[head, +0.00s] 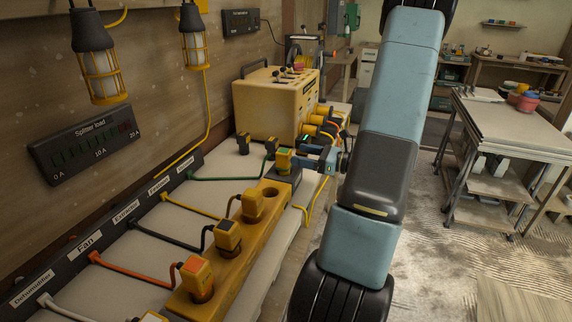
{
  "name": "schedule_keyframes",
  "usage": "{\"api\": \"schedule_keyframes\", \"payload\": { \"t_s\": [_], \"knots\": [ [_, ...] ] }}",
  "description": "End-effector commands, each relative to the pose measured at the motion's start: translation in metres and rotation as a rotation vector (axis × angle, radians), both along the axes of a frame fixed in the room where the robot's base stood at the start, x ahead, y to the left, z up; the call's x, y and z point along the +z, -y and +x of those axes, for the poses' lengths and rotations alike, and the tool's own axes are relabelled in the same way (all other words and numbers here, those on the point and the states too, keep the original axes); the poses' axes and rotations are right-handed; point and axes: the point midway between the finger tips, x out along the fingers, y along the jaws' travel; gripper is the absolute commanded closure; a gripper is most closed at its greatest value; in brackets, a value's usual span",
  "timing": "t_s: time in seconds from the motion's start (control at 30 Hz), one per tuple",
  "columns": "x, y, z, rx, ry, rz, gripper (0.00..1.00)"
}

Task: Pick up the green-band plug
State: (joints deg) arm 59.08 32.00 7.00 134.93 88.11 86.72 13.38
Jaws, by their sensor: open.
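The green-band plug (283,160) is a yellow block with a green mark. A green cord runs to its left side from the wall rail.
Other plugs with yellow (252,206), dark (227,237) and orange (195,279) cords stand along the strip. A yellow box (275,105) with several plugs stands behind. Cage lamps (98,65) hang at left. A trolley (510,125) stands at right.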

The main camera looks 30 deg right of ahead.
Motion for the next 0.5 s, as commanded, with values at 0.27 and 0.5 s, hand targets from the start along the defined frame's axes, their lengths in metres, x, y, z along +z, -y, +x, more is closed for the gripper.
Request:
{"api": "schedule_keyframes", "payload": {
  "t_s": [0.27,0.5],
  "knots": [
    [0.000,-0.020,0.025,0.002,-0.001,-0.001,0.23],
    [0.001,-0.033,0.038,0.003,0.000,0.000,0.23]
  ]
}}
